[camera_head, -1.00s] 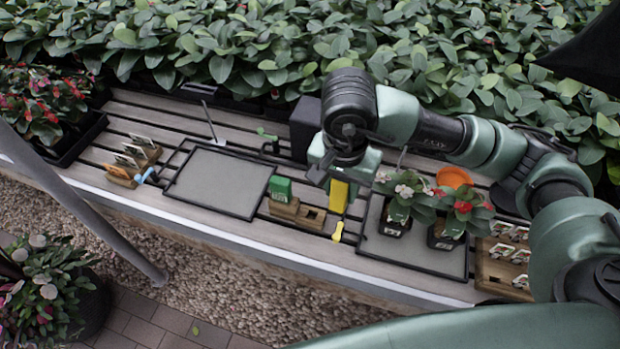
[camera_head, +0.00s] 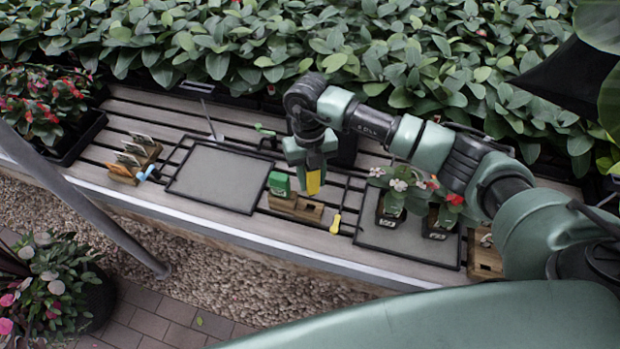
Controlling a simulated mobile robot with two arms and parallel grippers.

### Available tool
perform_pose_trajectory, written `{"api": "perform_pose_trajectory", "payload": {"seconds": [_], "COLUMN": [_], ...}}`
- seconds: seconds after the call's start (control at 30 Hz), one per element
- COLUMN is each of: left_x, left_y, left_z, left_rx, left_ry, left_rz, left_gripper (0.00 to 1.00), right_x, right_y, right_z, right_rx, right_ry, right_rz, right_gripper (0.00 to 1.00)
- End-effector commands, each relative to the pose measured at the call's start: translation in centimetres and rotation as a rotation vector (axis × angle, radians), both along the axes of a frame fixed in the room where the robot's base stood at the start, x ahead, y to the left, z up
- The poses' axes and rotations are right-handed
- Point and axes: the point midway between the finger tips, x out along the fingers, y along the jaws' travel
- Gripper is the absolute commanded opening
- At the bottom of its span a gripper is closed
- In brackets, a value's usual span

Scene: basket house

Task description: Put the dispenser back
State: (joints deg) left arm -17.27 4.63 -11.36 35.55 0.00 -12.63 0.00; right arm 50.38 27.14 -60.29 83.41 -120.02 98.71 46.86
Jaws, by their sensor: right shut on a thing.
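My right gripper (camera_head: 310,166) is shut on a yellow dispenser (camera_head: 313,183) and holds it upright, its lower end showing below the fingers. The dispenser is over or just behind the right part of a small wooden holder (camera_head: 306,214); I cannot tell whether it touches the wood. A green dispenser (camera_head: 279,184) stands in the left part of that holder. The upper part of the yellow dispenser is hidden by the gripper. My left gripper is not in view.
A yellow-handled tool (camera_head: 336,224) lies just right of the holder. An empty grey tray (camera_head: 218,178) is to the left. A second tray (camera_head: 393,240) with potted flowers is to the right. A dense leafy hedge runs behind the slatted bench.

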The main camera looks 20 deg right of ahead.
Motion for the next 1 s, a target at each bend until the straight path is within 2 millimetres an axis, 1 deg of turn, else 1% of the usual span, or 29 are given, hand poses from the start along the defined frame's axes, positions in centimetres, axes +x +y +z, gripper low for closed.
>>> {"api": "perform_pose_trajectory", "payload": {"seconds": [0.03, 0.1, 0.2, 0.33, 0.43, 0.57, 1.0], "left_x": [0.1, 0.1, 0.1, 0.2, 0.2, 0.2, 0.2], "left_y": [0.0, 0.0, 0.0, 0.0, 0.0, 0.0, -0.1], "left_z": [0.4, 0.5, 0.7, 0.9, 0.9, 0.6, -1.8], "left_rx": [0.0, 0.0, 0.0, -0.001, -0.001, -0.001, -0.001], "left_ry": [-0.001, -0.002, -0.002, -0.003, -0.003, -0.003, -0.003], "left_rz": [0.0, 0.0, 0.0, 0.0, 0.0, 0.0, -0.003], "left_gripper": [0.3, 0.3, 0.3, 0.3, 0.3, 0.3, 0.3], "right_x": [0.2, 0.4, 0.7, 0.8, 0.9, 1.0, 1.0], "right_y": [0.0, 0.1, 0.1, 0.1, 0.2, 0.2, 0.2], "right_z": [-0.4, -1.1, -1.9, -2.5, -2.8, -3.2, -6.2], "right_rx": [0.001, 0.0, 0.0, 0.0, 0.002, 0.002, 0.001], "right_ry": [0.003, 0.002, 0.002, 0.001, 0.0, 0.0, 0.0], "right_rz": [-0.105, -0.242, -0.397, -0.526, -0.574, -0.591, -0.587], "right_gripper": [0.01, 0.01, 0.01, 0.01, 0.01, 0.01, 0.01]}}
